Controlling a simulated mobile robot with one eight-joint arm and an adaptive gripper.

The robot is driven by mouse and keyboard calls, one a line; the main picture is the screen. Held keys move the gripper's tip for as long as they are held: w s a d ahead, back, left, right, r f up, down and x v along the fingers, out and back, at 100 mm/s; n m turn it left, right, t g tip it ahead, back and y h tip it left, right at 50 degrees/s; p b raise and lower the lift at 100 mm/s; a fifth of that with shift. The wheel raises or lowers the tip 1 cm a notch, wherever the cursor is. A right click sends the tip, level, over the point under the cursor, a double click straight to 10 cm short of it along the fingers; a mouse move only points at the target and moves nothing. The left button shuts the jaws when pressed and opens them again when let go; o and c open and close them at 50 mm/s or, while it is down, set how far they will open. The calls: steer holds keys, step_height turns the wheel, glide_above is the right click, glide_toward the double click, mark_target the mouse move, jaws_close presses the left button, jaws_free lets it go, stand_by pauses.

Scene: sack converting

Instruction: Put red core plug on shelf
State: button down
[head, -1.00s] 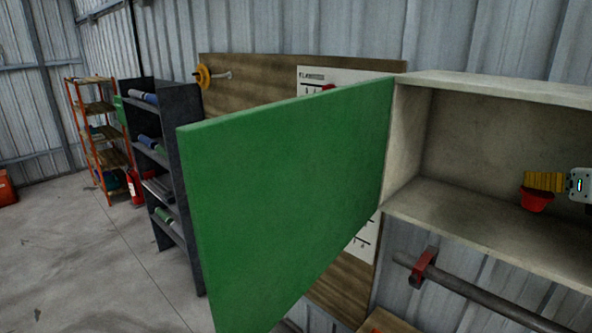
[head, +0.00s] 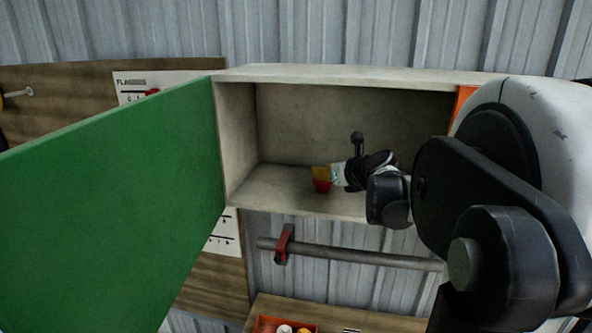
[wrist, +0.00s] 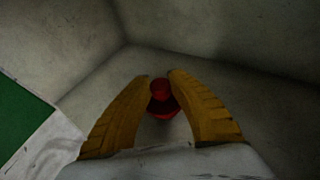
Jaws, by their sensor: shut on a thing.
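The red core plug (head: 322,187) is inside the open wall cabinet, at or just above its shelf floor (head: 268,188). I cannot tell whether it touches the floor. My gripper (head: 321,174) reaches in from the right, its yellow fingers shut on the plug. In the wrist view the plug (wrist: 162,106) sits between the two fingertips (wrist: 160,80), with its wider part below the narrow top. The cabinet's inner corner is beyond it.
The green cabinet door (head: 110,215) stands swung open at the left. A grey rail with a red bracket (head: 283,245) runs below the cabinet. Lower down is a wooden surface with an orange bin (head: 270,325). Shelf floor left of the plug is clear.

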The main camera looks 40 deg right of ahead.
steer(key=shift+f, duration=0.1)
steer(key=c, duration=1.3)
jaws_free()
